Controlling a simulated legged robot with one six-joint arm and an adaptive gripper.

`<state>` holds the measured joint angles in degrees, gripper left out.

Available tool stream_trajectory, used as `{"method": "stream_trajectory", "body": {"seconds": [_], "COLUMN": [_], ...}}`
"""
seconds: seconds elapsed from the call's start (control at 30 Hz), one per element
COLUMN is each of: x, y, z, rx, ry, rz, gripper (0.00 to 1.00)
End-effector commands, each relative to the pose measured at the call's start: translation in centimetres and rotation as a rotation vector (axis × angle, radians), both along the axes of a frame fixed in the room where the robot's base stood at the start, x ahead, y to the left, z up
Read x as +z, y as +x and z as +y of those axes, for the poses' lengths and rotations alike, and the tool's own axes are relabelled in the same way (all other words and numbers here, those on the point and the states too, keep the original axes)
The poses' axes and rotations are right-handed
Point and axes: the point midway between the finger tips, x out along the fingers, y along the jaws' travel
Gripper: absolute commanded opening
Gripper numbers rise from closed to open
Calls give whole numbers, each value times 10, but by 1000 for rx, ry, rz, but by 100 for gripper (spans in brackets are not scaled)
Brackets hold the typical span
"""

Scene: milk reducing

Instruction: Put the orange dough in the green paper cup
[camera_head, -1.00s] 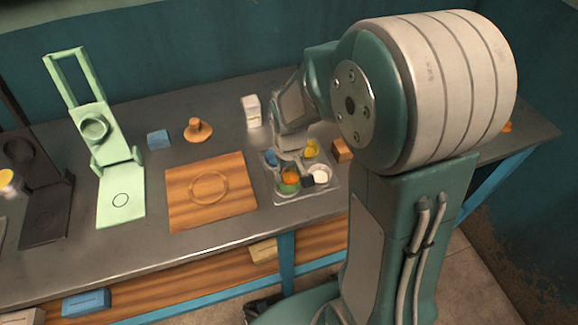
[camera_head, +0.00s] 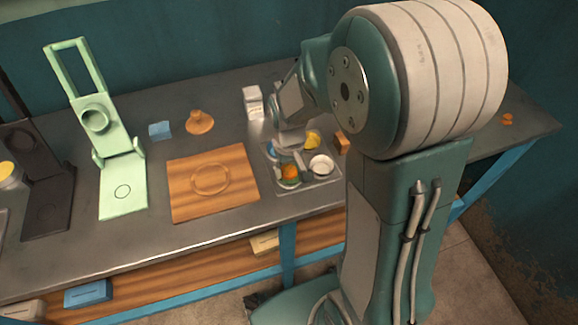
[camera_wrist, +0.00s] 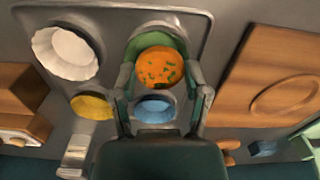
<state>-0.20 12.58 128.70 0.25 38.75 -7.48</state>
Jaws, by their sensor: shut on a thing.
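The orange dough (camera_wrist: 158,65), a round orange ball with green flecks, is between the two fingers of my gripper (camera_wrist: 160,77) in the wrist view. My gripper is shut on it. The green paper cup (camera_wrist: 165,37) shows around and behind the dough in the wrist view, its rim partly hidden by the dough and fingers. In the head view the orange dough (camera_head: 289,170) appears over or within the green paper cup (camera_head: 289,183) at the tray's front left. Whether the dough touches the cup's bottom cannot be told.
The grey tray (camera_head: 325,186) also holds a white cup (camera_head: 321,164), a yellow cup (camera_head: 312,139) and a blue cup (camera_wrist: 155,109), close around my fingers. A wooden board (camera_head: 235,194) and a pale green press (camera_head: 121,190) stand to the left. A white carton (camera_head: 253,103) stands behind.

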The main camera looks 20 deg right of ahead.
Motion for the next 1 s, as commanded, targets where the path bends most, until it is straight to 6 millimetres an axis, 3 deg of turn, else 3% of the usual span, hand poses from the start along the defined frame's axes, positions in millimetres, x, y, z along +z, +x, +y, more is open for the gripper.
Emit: {"method": "stream_trajectory", "body": {"seconds": [0.2,0.23,0.3,0.77,1.0], "x": [0,0,0,2,37], "y": [0,0,0,0,1], "z": [0,0,0,0,0], "rx": [0,0,0,0,0], "ry": [0,0,0,0,0], "rz": [0,0,0,-1,-6], "gripper": [28,74,100,100,100]}}
